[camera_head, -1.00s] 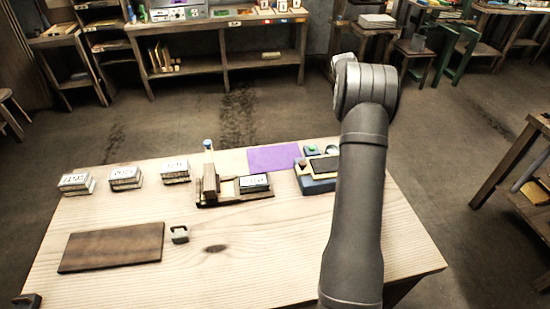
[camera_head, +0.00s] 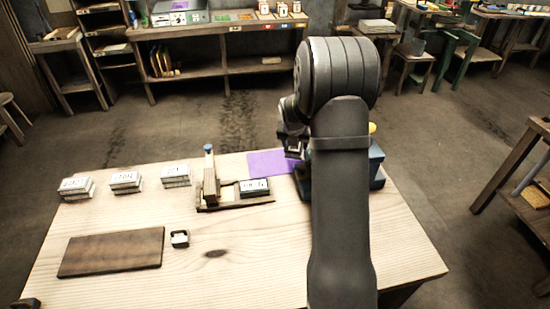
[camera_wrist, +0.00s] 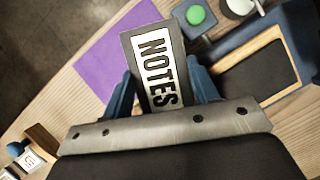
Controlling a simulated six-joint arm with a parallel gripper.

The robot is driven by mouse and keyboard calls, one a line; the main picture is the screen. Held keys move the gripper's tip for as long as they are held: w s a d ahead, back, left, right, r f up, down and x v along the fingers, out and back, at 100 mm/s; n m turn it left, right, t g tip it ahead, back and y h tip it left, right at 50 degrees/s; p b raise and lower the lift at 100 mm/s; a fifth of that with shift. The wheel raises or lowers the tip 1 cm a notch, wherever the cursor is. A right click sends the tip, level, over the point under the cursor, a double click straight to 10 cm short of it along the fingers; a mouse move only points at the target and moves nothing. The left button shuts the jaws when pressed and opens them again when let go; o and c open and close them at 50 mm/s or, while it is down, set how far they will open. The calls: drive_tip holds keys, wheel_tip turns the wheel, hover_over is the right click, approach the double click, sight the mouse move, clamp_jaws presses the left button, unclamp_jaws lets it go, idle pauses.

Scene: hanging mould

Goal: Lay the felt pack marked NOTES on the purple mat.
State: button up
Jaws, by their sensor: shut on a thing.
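The felt pack marked NOTES (camera_wrist: 155,70) is dark grey with a white label, and it fills the space between my blue fingers in the wrist view. My gripper (camera_wrist: 162,72) is shut on it. The purple mat (camera_head: 268,163) lies at the table's back edge in the head view, partly hidden at its right by my gripper. In the wrist view the mat (camera_wrist: 103,50) shows to the left of the pack and partly behind it. The pack is not clearly visible in the head view, and I cannot tell its height above the table.
A blue stand (camera_wrist: 295,40) with a dark pad and a green knob (camera_wrist: 196,15) is right of the mat. A wooden fixture (camera_head: 212,190) holds a labelled block (camera_head: 254,187). Several labelled stacks, a dark board (camera_head: 112,250) and a small metal piece (camera_head: 180,238) are at left.

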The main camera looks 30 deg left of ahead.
drive_tip(key=a+f, duration=0.1)
drive_tip(key=a, duration=0.1)
drive_tip(key=s+a+f, duration=0.1)
drive_tip(key=a+f, duration=0.1)
drive_tip(key=a, duration=0.1)
drive_tip(key=a+f, duration=0.1)
drive_tip(key=a, duration=0.1)
drive_tip(key=shift+s+a+f, duration=0.15)
drive_tip(key=shift+f, duration=0.05)
drive_tip(key=shift+a+f, duration=0.1)
drive_tip(key=shift+f, duration=1.95)
drive_tip(key=shift+f, duration=0.2)
drive_tip(key=o, duration=1)
drive_tip(key=shift+o, duration=0.2)
drive_tip(key=shift+r, duration=0.1)
drive_tip(key=v, duration=1.2)
